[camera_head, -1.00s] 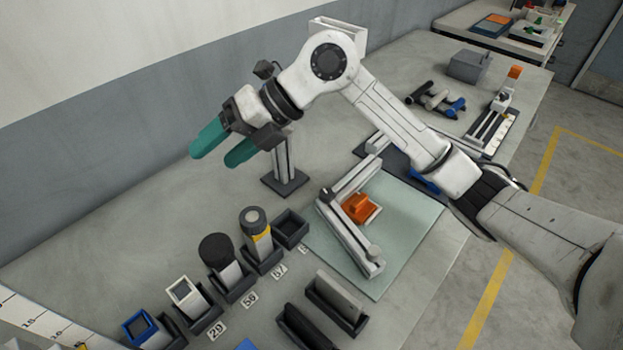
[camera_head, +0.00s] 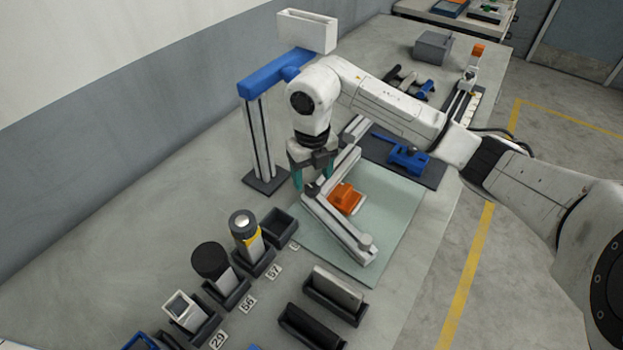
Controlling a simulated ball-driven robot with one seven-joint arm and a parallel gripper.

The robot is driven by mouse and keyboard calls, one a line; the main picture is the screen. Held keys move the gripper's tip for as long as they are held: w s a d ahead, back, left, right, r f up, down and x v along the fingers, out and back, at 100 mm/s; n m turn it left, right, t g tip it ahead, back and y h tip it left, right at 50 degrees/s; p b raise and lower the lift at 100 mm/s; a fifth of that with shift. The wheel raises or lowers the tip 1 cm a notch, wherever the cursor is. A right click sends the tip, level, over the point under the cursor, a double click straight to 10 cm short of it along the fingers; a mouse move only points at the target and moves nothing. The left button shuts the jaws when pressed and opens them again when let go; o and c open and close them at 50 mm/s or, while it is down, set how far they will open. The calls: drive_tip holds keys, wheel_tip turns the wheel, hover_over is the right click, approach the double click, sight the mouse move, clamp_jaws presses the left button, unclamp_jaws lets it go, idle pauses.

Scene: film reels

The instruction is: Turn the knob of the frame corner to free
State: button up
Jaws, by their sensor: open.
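The frame corner (camera_head: 338,224) is two pale bars meeting in an L on a light green mat (camera_head: 385,225). A dark knob (camera_head: 313,190) sits where the bars meet. One finger shows left of the knob; the other is partly hidden behind the bar. I cannot tell whether the fingers touch the knob or which way it is set.
An orange block (camera_head: 344,198) sits inside the L. A post with a blue arm (camera_head: 258,140) stands close behind my gripper. A blue clamp (camera_head: 408,157) lies on a dark plate to the right. Dark bins (camera_head: 280,225) with several upright parts line the front left.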

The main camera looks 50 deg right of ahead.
sight(312, 187)
drive_tip(key=shift+f, duration=1.55)
drive_tip(key=c, duration=1.1)
